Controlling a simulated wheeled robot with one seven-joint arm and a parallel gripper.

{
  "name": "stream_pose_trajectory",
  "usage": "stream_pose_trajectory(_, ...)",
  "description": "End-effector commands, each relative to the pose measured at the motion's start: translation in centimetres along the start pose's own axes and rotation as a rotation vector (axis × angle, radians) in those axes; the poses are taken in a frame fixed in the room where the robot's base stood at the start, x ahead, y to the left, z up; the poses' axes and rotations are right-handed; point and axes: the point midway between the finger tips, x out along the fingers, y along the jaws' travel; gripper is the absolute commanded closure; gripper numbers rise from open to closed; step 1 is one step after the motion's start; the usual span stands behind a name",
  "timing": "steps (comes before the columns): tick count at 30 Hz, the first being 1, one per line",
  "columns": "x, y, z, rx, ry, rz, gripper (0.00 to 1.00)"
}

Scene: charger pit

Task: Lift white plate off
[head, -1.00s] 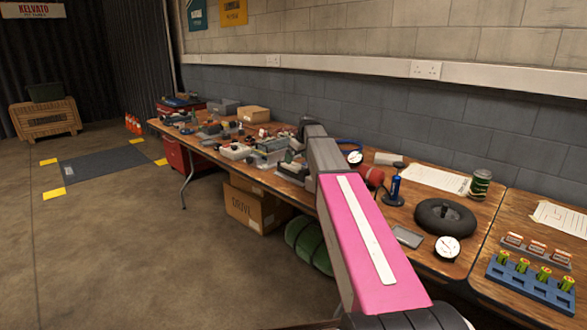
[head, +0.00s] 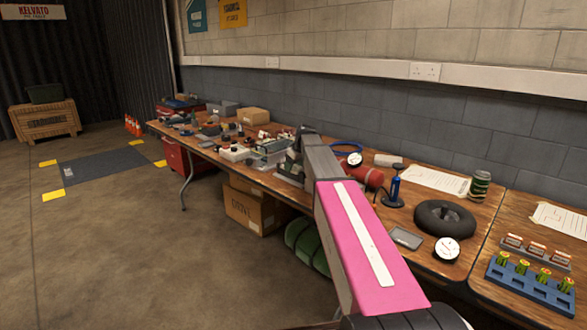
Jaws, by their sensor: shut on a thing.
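My arm reaches away from the camera over the long workbench. Only a dark bit of my gripper (head: 298,142) shows at the arm's far end, beside a grey and dark-green unit on the bench. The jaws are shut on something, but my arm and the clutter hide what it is. I cannot make out the white plate for certain.
Crowded parts and boxes cover the bench (head: 222,150) to the left. Right of my arm are a red cylinder (head: 369,176), a blue bottle (head: 395,189), a black wheel (head: 445,218), a dial gauge (head: 446,248) and a blue rack (head: 530,287). The floor at left (head: 110,255) is clear.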

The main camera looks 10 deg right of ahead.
Motion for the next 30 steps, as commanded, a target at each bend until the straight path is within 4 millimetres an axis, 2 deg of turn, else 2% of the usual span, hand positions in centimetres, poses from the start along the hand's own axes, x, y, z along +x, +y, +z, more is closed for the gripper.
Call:
stream_pose_trajectory(8,-1.4,0.0,-0.6,0.0,0.001,0.001,0.6)
stream_pose_trajectory(13,-3.8,0.1,-1.6,0.0,0.002,0.001,0.6)
stream_pose_trajectory(24,-7.9,-7.7,-3.2,-0.003,0.001,0.001,0.6)
stream_pose_trajectory(30,-9.4,-10.4,-4.0,-0.001,0.001,0.0,0.6)
